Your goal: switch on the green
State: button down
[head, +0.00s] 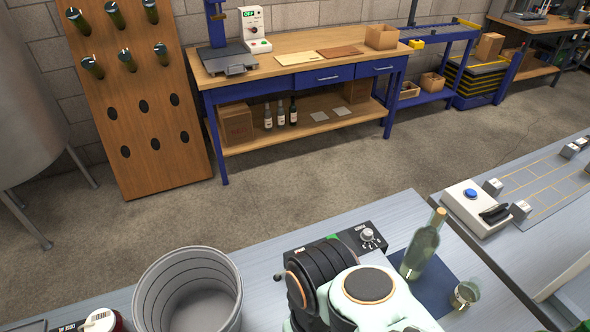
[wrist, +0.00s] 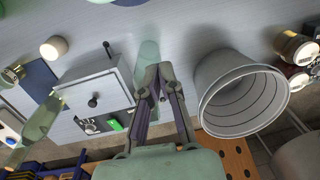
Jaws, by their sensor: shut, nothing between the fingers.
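A green switch (wrist: 114,124) sits on a dark panel (wrist: 98,124) along one side of a light grey box (wrist: 75,94) in the wrist view. A silver knob (wrist: 90,127) is beside it. In the head view, the green switch (head: 333,237) shows as a small patch near the knob (head: 367,236); my arm hides most of the box. Whether the switch is on or off I cannot tell. My gripper (wrist: 158,72) is shut and empty. In the wrist view its fingertips appear to the right of the box, apart from the switch.
A grey bucket (head: 230,262) stands left of the box. A corked green bottle (head: 424,244) and a small glass (head: 465,293) are on a blue mat (head: 433,297) to the right. A white unit with a blue button (head: 470,194) is farther right.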

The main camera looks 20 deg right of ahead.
jog(key=w+d+r+m+t+h, duration=0.1)
jog(key=w+d+r+m+t, duration=0.15)
jog(key=w+r+m, duration=0.55)
jog(key=m+g, duration=0.4)
jog(key=m, duration=0.6)
send_over(341, 243)
jog(key=w+a, duration=0.1)
notch_tip(341, 243, down, 11)
jog(key=shift+r, duration=0.2)
jog(key=f, duration=0.4)
jog(key=s+f, duration=0.1)
jog(key=f, duration=0.4)
jog(key=s+f, duration=0.1)
jog(key=f, duration=0.3)
jog(key=shift+f, duration=0.4)
jog(key=shift+s+f, duration=0.1)
